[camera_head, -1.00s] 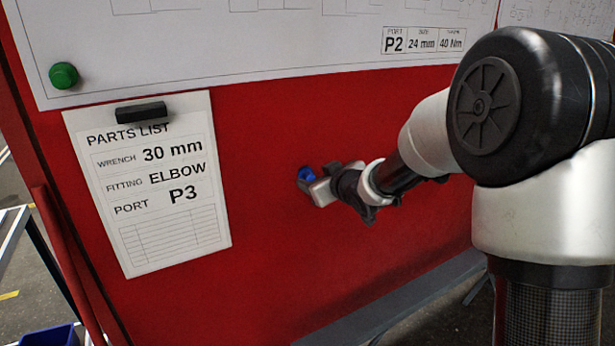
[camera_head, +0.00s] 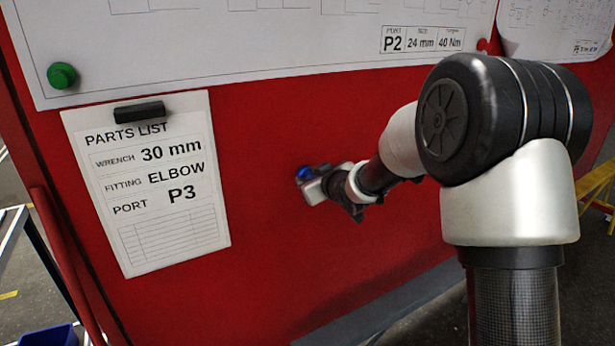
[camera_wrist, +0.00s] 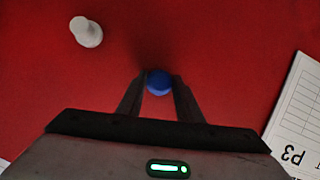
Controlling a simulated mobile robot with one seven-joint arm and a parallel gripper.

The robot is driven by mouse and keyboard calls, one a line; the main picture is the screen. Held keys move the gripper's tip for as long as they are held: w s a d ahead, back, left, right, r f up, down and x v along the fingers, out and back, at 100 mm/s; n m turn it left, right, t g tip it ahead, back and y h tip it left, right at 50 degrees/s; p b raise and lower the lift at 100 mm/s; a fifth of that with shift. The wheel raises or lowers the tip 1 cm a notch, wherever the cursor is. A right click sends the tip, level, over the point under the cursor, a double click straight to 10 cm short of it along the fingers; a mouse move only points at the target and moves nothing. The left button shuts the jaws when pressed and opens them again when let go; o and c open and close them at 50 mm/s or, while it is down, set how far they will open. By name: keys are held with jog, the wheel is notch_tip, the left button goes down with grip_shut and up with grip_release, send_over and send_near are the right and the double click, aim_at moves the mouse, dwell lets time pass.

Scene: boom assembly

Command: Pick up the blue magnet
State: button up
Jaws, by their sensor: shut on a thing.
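The blue magnet (camera_wrist: 159,82) is a small round piece against the red panel, between my two fingertips in the wrist view. It also shows in the head view (camera_head: 304,173) at the tip of my gripper (camera_head: 309,179). My gripper, in the wrist view (camera_wrist: 159,90), is shut on the magnet, with one finger on each side. Whether the magnet still touches the panel cannot be told.
The red panel (camera_head: 270,270) carries a parts list sheet (camera_head: 150,225) under a black magnet (camera_head: 140,112), and a large white sheet with a green magnet (camera_head: 62,75). A white magnet (camera_wrist: 87,32) sits near the gripper. A blue bin (camera_head: 50,337) is at lower left.

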jog(key=shift+r, duration=0.1)
jog(key=r, duration=0.2)
jog(key=r+p, duration=0.1)
jog(key=r, duration=0.4)
jog(key=shift+s+d+r, duration=0.2)
jog(key=shift+d, duration=0.05)
jog(key=s+d, duration=0.5)
jog(key=s, duration=0.3)
jog(key=s+d+p, duration=0.1)
jog(key=s+d, duration=0.4)
jog(key=s, duration=0.3)
jog(key=shift+d+f, duration=0.25)
jog(key=shift+d, duration=0.15)
